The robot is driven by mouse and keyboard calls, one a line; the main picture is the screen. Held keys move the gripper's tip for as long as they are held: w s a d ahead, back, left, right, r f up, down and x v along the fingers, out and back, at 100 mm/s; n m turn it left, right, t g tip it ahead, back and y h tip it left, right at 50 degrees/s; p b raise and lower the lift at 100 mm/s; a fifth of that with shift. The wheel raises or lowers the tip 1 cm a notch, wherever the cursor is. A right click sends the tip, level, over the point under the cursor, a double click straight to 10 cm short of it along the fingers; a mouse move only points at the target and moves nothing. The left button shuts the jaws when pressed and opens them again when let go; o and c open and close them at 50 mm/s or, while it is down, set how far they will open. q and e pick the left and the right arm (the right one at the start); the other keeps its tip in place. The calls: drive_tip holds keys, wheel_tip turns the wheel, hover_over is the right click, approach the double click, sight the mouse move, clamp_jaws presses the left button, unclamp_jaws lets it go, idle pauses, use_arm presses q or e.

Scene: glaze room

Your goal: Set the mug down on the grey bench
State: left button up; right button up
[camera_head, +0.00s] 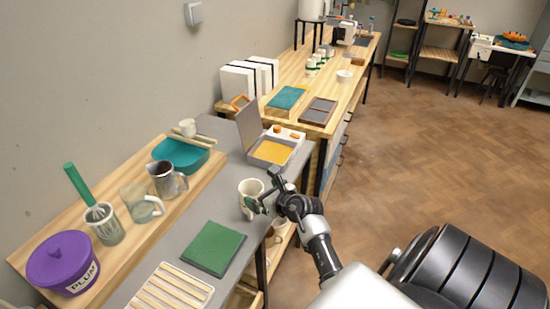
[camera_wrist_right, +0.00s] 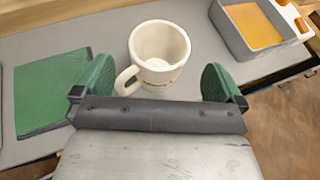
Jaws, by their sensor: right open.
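The white mug (camera_head: 249,187) stands upright on the grey bench (camera_head: 222,209), close to its front edge. In the right wrist view the mug (camera_wrist_right: 160,55) shows its open rim, with its handle toward the left finger. My right gripper (camera_head: 264,194) is open at the front side of the mug. Its two green finger pads (camera_wrist_right: 158,84) are spread wide, with the mug ahead of and between them. A gap shows between the mug's body and each pad; the handle comes near the left pad. My left gripper is not in view.
A green pad (camera_head: 214,247) lies left of the mug. A grey tray with yellow content (camera_head: 272,152) stands beyond it. A slatted rack (camera_head: 172,290) lies nearer. A wooden shelf along the wall holds a metal pitcher (camera_head: 166,182), a teal basin (camera_head: 178,158) and a purple tub (camera_head: 64,265).

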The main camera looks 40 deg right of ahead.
drive_tip(key=v, duration=0.6)
